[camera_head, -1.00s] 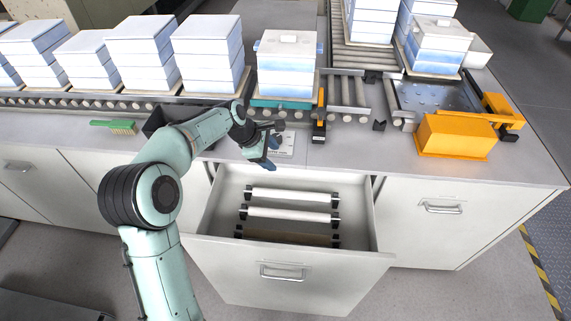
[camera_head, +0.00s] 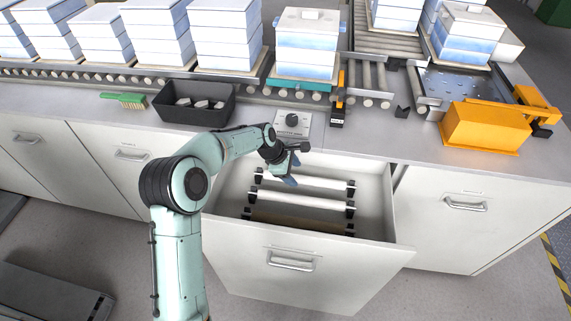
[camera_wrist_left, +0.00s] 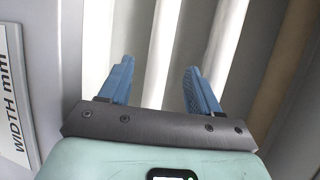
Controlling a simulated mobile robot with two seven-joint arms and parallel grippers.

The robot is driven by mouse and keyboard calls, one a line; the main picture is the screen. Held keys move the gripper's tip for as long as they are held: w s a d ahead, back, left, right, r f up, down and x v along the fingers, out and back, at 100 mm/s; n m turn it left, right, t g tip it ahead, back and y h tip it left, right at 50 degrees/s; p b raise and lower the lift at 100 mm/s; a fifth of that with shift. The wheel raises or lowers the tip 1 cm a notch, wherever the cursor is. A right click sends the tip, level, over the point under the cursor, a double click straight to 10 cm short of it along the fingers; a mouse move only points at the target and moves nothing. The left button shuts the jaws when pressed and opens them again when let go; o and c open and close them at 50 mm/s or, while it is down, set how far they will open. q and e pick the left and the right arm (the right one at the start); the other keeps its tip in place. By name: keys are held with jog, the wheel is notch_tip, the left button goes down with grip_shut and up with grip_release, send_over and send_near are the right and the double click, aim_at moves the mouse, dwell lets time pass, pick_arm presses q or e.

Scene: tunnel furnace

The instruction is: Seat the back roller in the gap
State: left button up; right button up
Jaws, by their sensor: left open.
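The open drawer (camera_head: 225,215) holds three rollers on black end holders. The back roller (camera_head: 325,184) and the middle one (camera_head: 300,200) are white; the front one (camera_head: 300,222) is brown. My left gripper (camera_head: 289,172) is over the back roller, toward its left part. In the left wrist view its blue fingers (camera_wrist_left: 158,85) are open and point at the rollers. The white back roller (camera_wrist_left: 163,50) shows between them, and no grip is seen. The conveyor (camera_head: 375,82) has bare rollers beside the box stack, but I cannot clearly make out the gap. My right gripper is not in view.
A black bin (camera_head: 190,118) with grey pieces, a green brush (camera_head: 124,101) and a dial panel (camera_head: 291,124) lie on the counter. Box stacks (camera_head: 307,40) stand on the conveyor. An orange block (camera_head: 485,128) sits at right.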

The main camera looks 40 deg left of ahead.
aim_at(299, 178)
pick_arm(q)
jog(key=x, duration=0.4)
jog(key=shift+w+d+f, duration=0.1)
jog(key=shift+w+f, duration=0.05)
jog(key=shift+f, duration=0.2)
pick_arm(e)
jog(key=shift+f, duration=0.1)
